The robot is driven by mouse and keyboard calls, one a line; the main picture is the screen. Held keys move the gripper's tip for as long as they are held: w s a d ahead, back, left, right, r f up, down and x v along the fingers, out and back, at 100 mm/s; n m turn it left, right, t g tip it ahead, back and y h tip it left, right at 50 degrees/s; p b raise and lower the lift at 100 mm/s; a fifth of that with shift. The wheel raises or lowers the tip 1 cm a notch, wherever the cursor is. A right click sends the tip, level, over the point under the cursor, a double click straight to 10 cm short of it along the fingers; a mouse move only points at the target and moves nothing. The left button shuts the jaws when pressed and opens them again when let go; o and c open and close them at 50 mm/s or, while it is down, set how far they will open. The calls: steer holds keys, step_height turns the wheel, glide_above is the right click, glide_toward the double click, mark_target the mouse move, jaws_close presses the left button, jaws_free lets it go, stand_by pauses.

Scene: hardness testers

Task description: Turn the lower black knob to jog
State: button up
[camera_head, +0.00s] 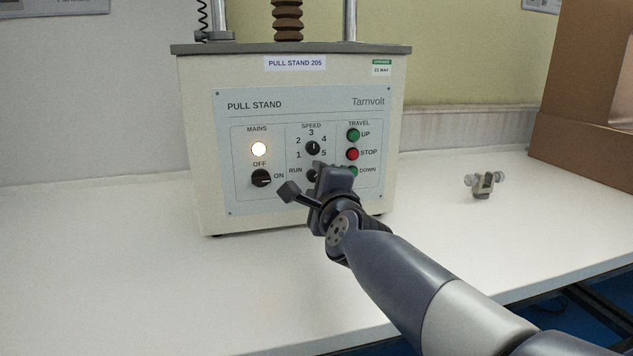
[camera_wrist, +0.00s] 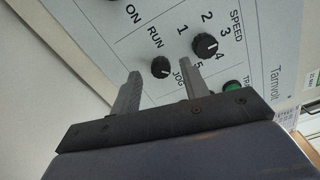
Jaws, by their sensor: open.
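The lower black knob (camera_wrist: 161,67) sits between the RUN and JOG labels on the pull stand's front panel (camera_head: 236,112). In the wrist view it shows just beyond my fingertips, roughly centred between them. Its pointer is too small to read surely.
The black speed knob (camera_head: 313,148) is just above, and the mains knob (camera_head: 261,178) is to the left. Green UP (camera_head: 353,135), red STOP (camera_head: 352,154) and green DOWN (camera_head: 353,172) buttons are close on the right. A small metal fixture (camera_head: 484,185) lies on the white bench (camera_head: 150,290).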

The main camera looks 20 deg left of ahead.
steer(key=p+v, duration=0.1)
steer(key=v, duration=0.9)
steer(key=shift+s, duration=0.15)
steer(key=b+x, duration=0.1)
steer(key=x, duration=0.9)
steer(key=shift+w+a, duration=0.15)
steer(key=shift+w, duration=0.25)
steer(key=shift+s, duration=0.1)
